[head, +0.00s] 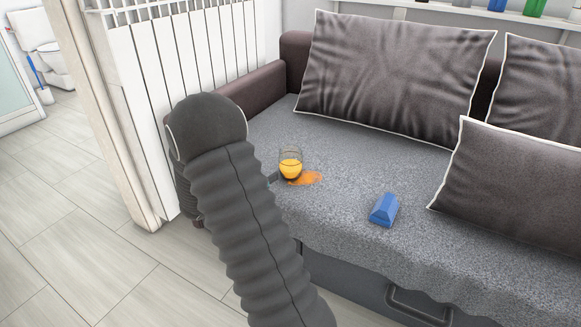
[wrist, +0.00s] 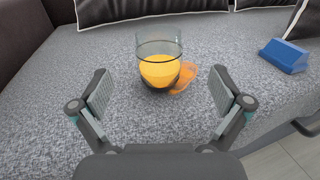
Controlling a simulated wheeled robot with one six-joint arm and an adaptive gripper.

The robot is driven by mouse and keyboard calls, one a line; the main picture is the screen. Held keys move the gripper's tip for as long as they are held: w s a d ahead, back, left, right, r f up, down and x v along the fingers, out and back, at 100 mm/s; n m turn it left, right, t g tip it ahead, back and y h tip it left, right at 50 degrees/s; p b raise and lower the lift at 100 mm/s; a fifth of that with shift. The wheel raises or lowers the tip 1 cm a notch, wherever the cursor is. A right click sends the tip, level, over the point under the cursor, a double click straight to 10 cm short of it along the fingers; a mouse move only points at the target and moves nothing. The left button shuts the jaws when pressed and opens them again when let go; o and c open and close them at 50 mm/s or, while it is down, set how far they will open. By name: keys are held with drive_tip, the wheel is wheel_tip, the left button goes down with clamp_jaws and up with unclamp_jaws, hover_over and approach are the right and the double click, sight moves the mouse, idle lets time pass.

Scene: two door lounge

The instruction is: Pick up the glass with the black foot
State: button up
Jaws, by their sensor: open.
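A clear glass (head: 290,165) with orange liquid in it stands upright on the grey sofa seat. It also shows in the wrist view (wrist: 159,65), where a dark foot is partly visible at its base. In the head view my arm hides most of the gripper.
A blue block-like object (head: 384,210) lies on the sofa seat (head: 350,175) to the right of the glass. Grey cushions (head: 395,80) lean at the back. A white radiator (head: 190,55) stands to the left, and the sofa's arm (head: 240,98) is behind the glass.

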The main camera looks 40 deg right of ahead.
approach(297, 150)
drive_tip(key=shift+s+d+r, duration=0.1)
drive_tip(key=shift+d+r, duration=0.05)
drive_tip(key=shift+d, duration=0.3)
drive_tip(key=shift+s+d+r, duration=0.1)
drive_tip(key=shift+d+r, duration=0.1)
drive_tip(key=shift+d, duration=0.25)
drive_tip(key=shift+w+d+f, duration=0.1)
drive_tip(key=shift+w+d, duration=0.05)
drive_tip(key=shift+d, duration=0.75)
drive_tip(key=shift+w+d+f, duration=0.1)
drive_tip(key=shift+w+d, duration=0.05)
drive_tip(key=shift+d, duration=0.7)
drive_tip(key=shift+w+d+f, duration=0.1)
drive_tip(key=shift+w+d, duration=0.05)
drive_tip(key=shift+d, duration=0.75)
drive_tip(key=shift+r, duration=0.1)
drive_tip(key=c, duration=1.3)
